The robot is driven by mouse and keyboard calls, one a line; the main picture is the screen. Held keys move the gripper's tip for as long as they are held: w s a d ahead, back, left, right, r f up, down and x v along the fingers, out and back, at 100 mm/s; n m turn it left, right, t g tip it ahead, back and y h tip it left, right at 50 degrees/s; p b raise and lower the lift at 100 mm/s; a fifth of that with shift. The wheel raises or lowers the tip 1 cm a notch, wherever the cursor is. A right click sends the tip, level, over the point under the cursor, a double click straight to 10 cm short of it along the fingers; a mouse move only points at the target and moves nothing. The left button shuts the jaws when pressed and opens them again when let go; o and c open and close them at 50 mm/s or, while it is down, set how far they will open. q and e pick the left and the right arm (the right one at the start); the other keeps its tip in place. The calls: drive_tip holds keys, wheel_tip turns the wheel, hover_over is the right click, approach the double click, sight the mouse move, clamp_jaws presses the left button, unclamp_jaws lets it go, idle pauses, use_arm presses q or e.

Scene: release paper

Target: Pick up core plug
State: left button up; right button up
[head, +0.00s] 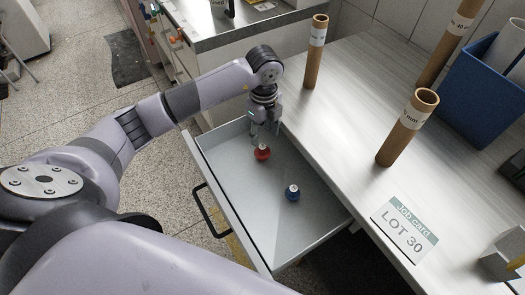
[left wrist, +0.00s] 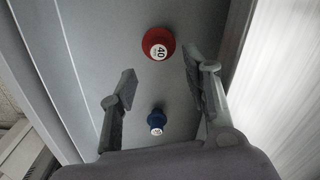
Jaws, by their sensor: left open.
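Two core plugs stand in the open drawer (head: 228,182). The red plug (head: 262,154) has a white top and stands toward the far end. The blue plug (head: 292,193), also white-topped, stands nearer. My left gripper (head: 265,130) points down into the drawer just above the red plug, open and empty. In the left wrist view the red plug (left wrist: 157,44) shows the number 40 and lies ahead of the open left gripper's fingertips (left wrist: 162,82). The blue plug (left wrist: 156,121) shows between the fingers but farther off; its number is too small to read surely.
The bench (head: 352,85) edge runs along the drawer's right side. Brown tubes stand on it: one at the back (head: 316,52), one nearer (head: 407,128), another by a blue bin (head: 483,95). A job card (head: 404,229) reads LOT 30. The drawer handle (head: 208,214) sticks out left.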

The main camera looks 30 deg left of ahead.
sight(262, 147)
use_arm(q)
drive_tip(key=shift+a+f+p, duration=0.2)
drive_tip(key=shift+f+p, duration=0.3)
drive_tip(key=shift+f, duration=2.6)
clamp_jaws()
